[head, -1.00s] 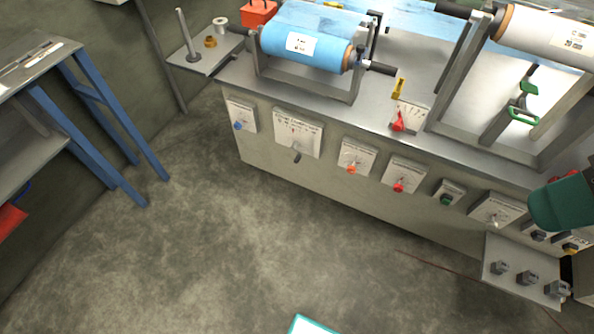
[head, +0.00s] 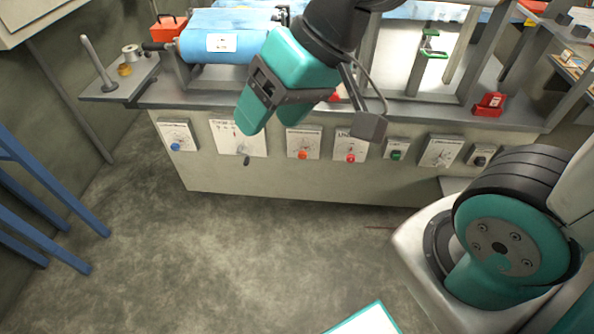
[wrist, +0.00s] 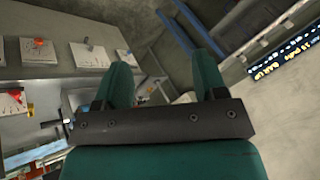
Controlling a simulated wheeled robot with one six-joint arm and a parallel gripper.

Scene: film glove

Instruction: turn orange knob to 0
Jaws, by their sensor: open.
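The orange knob (head: 303,155) is on a white dial plate (head: 304,140) on the bench's front face, in the middle of the head view. Its pointer and dial marks are too small to read. My gripper (head: 271,122) is open and empty, with its teal fingers pointing down in front of the bench, above and left of the orange knob in the picture. In the wrist view, the open fingers (wrist: 163,76) have nothing between them.
A blue knob (head: 175,147) and a grey knob (head: 246,160) are left of the orange one. A red knob (head: 350,157) and a green knob (head: 396,155) are right of it. A blue roll (head: 215,45) lies on top. The floor in front is clear.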

